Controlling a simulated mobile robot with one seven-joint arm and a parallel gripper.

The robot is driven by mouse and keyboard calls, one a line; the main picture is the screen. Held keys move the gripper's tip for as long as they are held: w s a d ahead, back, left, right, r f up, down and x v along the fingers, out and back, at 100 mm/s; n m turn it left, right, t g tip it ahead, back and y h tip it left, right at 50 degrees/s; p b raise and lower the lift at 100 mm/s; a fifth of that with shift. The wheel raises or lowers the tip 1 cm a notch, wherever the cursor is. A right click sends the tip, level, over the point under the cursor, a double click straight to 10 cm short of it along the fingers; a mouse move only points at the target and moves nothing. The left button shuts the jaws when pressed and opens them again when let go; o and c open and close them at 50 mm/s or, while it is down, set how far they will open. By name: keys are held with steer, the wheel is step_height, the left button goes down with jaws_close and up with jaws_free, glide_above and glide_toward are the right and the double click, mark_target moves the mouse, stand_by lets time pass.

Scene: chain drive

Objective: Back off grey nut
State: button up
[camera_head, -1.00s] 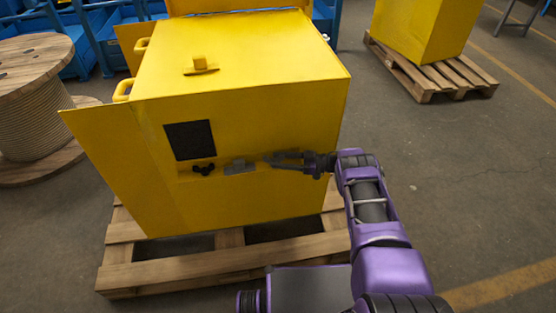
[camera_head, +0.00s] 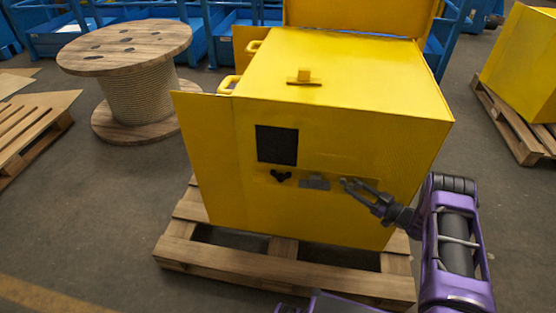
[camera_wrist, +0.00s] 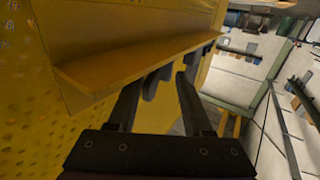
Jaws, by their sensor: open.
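A grey part (camera_head: 315,182), probably the grey nut, sits low on the front face of the yellow cabinet (camera_head: 350,135). It is small and its shape is hard to make out. A black three-lobed knob (camera_head: 281,176) is just left of it. My gripper (camera_head: 349,182) is open and empty, just right of the grey part and apart from it, close to the cabinet face. In the wrist view, my open fingers (camera_wrist: 160,85) reach forward below a yellow ledge (camera_wrist: 140,60). Dark shapes show beyond the fingertips, but I cannot tell which is the nut.
A dark square panel (camera_head: 276,145) is above the knob. The cabinet stands on a wooden pallet (camera_head: 235,265), with an open door flap (camera_head: 195,150) at left. A cable reel (camera_head: 135,85) stands behind left, another yellow cabinet (camera_head: 525,65) at right.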

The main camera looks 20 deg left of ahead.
steer(key=m+t+h, duration=0.2)
steer(key=t, duration=0.1)
steer(key=m+t+h, duration=0.1)
steer(key=m+t, duration=0.1)
steer(key=shift+s+a, duration=0.35)
steer(key=shift+s, duration=0.05)
steer(key=m+t+h, duration=0.1)
steer(key=h, duration=0.1)
steer(key=m+t+h, duration=0.1)
steer(key=m+h, duration=0.1)
steer(key=a+m+t+h, duration=0.1)
steer(key=t+h, duration=0.1)
steer(key=shift+s+m+h, duration=0.3)
steer(key=shift+m, duration=0.1)
steer(key=p+v, duration=0.2)
steer(key=v, duration=1.6)
steer(key=w+a+r+g+y, duration=0.1)
steer(key=w+a+r+g, duration=0.15)
steer(key=w+a, duration=0.4)
steer(key=w+a+r+g, duration=0.1)
steer(key=w+a+g, duration=0.25)
steer(key=a, duration=0.55)
steer(key=s+a+r+m+g+h+p, duration=0.1)
steer(key=a+r+m+g, duration=0.1)
steer(key=a+r, duration=0.8)
steer(key=shift+s+a+r+m+h, duration=0.25)
steer(key=shift+a+m, duration=0.55)
steer(key=shift+a, duration=1.45)
steer(key=shift+w, duration=0.1)
